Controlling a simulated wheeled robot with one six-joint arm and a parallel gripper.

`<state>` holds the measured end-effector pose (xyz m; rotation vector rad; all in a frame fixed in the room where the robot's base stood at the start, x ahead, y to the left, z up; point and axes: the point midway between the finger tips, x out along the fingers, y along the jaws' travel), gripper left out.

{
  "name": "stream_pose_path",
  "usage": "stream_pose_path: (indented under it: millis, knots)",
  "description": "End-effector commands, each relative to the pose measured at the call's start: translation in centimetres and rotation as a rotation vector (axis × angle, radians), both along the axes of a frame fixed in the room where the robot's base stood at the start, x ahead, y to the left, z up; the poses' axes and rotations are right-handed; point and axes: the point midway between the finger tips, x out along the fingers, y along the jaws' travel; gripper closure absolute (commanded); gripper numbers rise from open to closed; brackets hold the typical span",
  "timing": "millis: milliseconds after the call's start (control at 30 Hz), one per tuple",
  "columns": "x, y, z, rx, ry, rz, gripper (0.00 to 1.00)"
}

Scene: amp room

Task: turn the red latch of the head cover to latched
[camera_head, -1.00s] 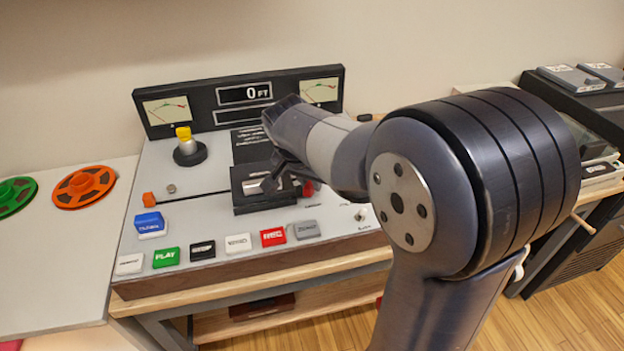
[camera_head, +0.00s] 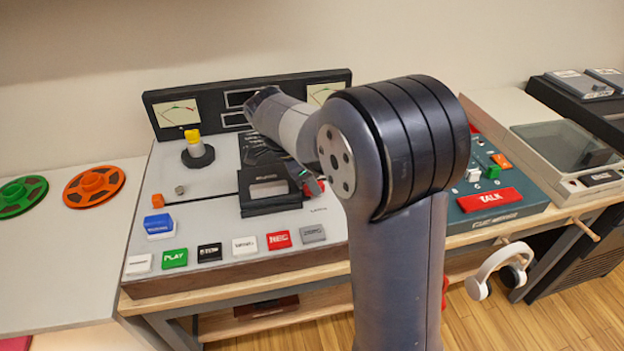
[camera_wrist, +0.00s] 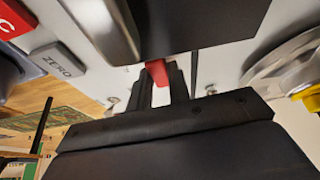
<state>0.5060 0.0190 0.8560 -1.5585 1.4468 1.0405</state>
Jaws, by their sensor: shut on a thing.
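The red latch (camera_head: 314,187) sits at the right side of the dark head cover (camera_head: 270,207) on the tape deck, mostly hidden by my gripper (camera_head: 307,181). In the wrist view, the red latch (camera_wrist: 156,69) is between the two dark fingers of my gripper (camera_wrist: 161,80), which are shut on it. The dark head cover (camera_wrist: 195,28) lies just beyond the latch there. My wrist and arm hide part of the deck behind the cover. The latch's exact angle cannot be told.
Deck buttons, including the grey ZERO button (camera_head: 313,233) and red REC button (camera_head: 279,240), line the front. A yellow-topped knob (camera_head: 195,146) stands at back left. A TALK console (camera_head: 500,211) is to the right. White headphones (camera_head: 500,268) hang below the bench edge.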

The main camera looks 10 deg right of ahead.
Motion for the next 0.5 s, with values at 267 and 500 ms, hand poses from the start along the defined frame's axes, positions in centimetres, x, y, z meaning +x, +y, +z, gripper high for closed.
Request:
stream_pose_path:
  millis: [267,500]
  knots:
    - [0.19,0.03,0.05,0.002,-0.002,-0.078,1.00]
    - [0.20,0.03,0.01,0.002,-0.001,-0.092,1.00]
